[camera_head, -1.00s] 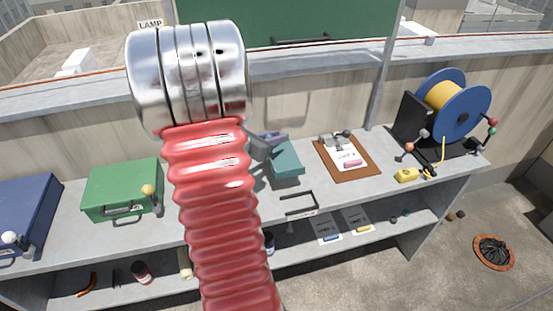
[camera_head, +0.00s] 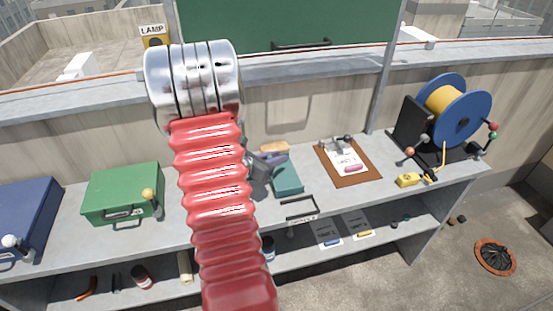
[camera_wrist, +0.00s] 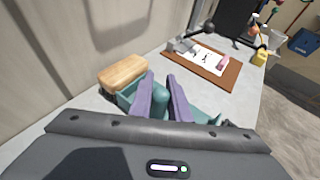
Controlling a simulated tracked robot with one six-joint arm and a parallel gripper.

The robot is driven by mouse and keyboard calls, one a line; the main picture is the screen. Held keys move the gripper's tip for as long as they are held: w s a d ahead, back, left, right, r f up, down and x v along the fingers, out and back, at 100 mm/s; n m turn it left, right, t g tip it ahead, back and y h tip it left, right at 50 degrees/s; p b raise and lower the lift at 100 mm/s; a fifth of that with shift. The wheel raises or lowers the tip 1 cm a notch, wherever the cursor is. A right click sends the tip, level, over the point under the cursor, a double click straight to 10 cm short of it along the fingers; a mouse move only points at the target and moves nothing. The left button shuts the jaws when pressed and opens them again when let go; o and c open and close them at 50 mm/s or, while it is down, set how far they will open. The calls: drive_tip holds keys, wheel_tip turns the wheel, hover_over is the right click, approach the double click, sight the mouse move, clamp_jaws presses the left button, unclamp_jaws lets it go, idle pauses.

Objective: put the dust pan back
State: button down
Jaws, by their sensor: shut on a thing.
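The teal dust pan (camera_head: 287,178) is at the middle of the grey bench top, beside my red arm. In the wrist view the dust pan (camera_wrist: 208,114) extends to the right below the fingers, and its rounded teal part stands between them. My gripper (camera_wrist: 160,97) has two purple fingers, one on each side of that part, shut on it. In the head view my gripper (camera_head: 264,165) is partly hidden behind my arm. I cannot tell whether the pan touches the bench.
A tan block (camera_wrist: 122,73) lies beside the pan, near the wall. A clipboard (camera_head: 362,172) lies to the right, with a yellow box (camera_head: 408,179) and a blue reel (camera_head: 452,108) farther right. A green case (camera_head: 123,193) stands left. A black bracket (camera_head: 297,208) is at the bench's front edge.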

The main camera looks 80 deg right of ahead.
drive_tip(key=shift+f, duration=0.25)
drive_tip(key=c, duration=1.7)
unclamp_jaws()
drive_tip(key=shift+f, duration=0.15)
drive_tip(key=shift+o, duration=0.2)
drive_tip(key=shift+a+r, duration=0.1)
drive_tip(key=shift+r, duration=0.1)
drive_tip(key=v, duration=1.1)
drive_tip(key=shift+a+r, duration=0.2)
drive_tip(key=shift+a, duration=0.1)
drive_tip(key=shift+w, duration=0.15)
